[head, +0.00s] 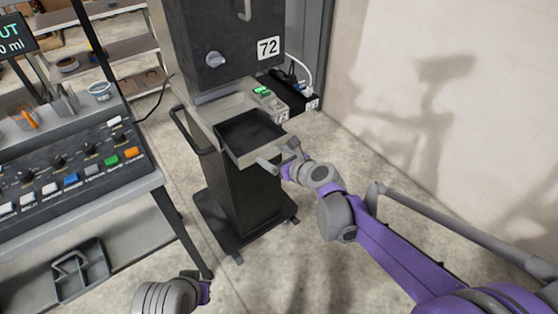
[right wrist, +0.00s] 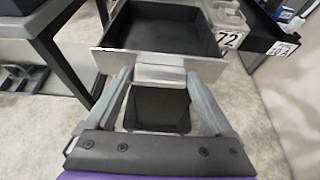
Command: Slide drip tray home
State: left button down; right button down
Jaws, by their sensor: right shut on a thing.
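The drip tray (head: 250,133) is a dark, shallow, empty drawer with a light grey front. It stands pulled out from the grey and black dispenser labelled 72 (head: 222,45). In the right wrist view the tray (right wrist: 165,28) is straight ahead, with a pale handle block (right wrist: 160,76) on its front. My right gripper (head: 281,161) is at the tray's front. Its two fingers are on either side of the handle, shut on it. My left gripper (head: 205,291) is at the bottom of the head view, low and away from the tray; its fingers are not clearly visible.
A control console (head: 70,160) with coloured buttons stands at the left, on a grey table. A black box with a small numbered label (head: 311,104) and cables sits right of the dispenser. A pale wall (head: 470,90) closes the right side. The floor in front is clear.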

aim_at(266, 148)
jog(key=shift+w+a+f+b, duration=0.1)
jog(key=shift+w+a, duration=0.4)
jog(key=shift+w, duration=0.2)
jog(key=shift+w+a+b, duration=0.1)
jog(key=shift+w+a, duration=0.4)
jog(key=shift+w, duration=0.2)
jog(key=shift+w+a+f+b, duration=0.1)
jog(key=shift+w+a, duration=0.4)
jog(key=shift+w, duration=0.2)
jog(key=shift+f, duration=0.15)
jog(key=shift+w+a, duration=0.1)
jog(key=shift+w, duration=0.05)
jog(key=shift+w+a+b, duration=0.2)
jog(key=shift+w+a, duration=0.6)
jog(key=shift+w, duration=0.25)
jog(key=shift+w+a+b, duration=0.2)
jog(key=shift+w+a, duration=0.55)
jog(key=shift+w, duration=0.3)
grip_release()
jog(key=v, duration=1.1)
